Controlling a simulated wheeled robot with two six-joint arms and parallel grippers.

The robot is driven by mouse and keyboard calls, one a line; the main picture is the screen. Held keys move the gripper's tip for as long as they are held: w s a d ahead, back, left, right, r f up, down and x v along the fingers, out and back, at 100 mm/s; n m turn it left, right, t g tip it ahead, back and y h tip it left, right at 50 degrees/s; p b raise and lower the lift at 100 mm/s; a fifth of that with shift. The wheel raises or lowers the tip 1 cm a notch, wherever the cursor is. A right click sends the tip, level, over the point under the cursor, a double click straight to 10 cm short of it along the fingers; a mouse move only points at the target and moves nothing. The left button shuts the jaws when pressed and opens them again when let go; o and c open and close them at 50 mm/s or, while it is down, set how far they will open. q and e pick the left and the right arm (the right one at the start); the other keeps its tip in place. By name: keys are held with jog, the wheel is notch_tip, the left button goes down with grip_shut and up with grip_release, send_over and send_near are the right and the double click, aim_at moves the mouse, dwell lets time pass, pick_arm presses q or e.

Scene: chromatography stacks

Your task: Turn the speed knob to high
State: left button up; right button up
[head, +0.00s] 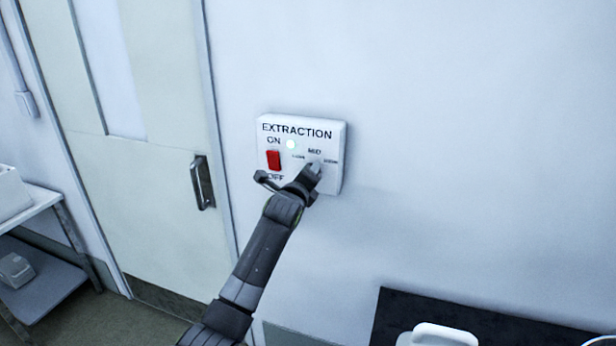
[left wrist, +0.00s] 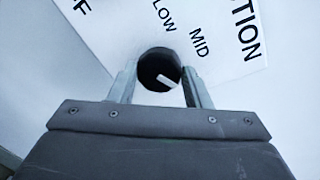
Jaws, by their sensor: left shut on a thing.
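The white extraction control box (head: 334,140) is on the wall. The dark round speed knob (left wrist: 158,62) sits between the fingers of my left gripper (left wrist: 158,86), which is shut on it. LOW and MID are readable in the left wrist view. The knob's white mark slants to the lower right there, past MID on the side away from LOW; the third label is hidden in that view. In the head view my left gripper (head: 314,168) covers the knob, and the third label is too small to read surely. My right gripper is out of view.
A red ON/OFF switch (head: 274,160) and a lit indicator (head: 291,145) are on the same box. A door with a handle (head: 203,182) is to the left. A dark bench top (head: 480,325) is at lower right. The wall right of the box is clear.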

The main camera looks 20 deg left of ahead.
pick_arm(q)
jog(key=shift+f, duration=0.2)
jog(key=o, duration=1)
jog(key=shift+r, duration=0.1)
jog(key=s+r+b, duration=0.1)
jog(key=s+b, duration=0.3)
jog(key=s, duration=1.3)
jog(key=shift+s+d+r, duration=0.2)
jog(key=shift+r, duration=0.1)
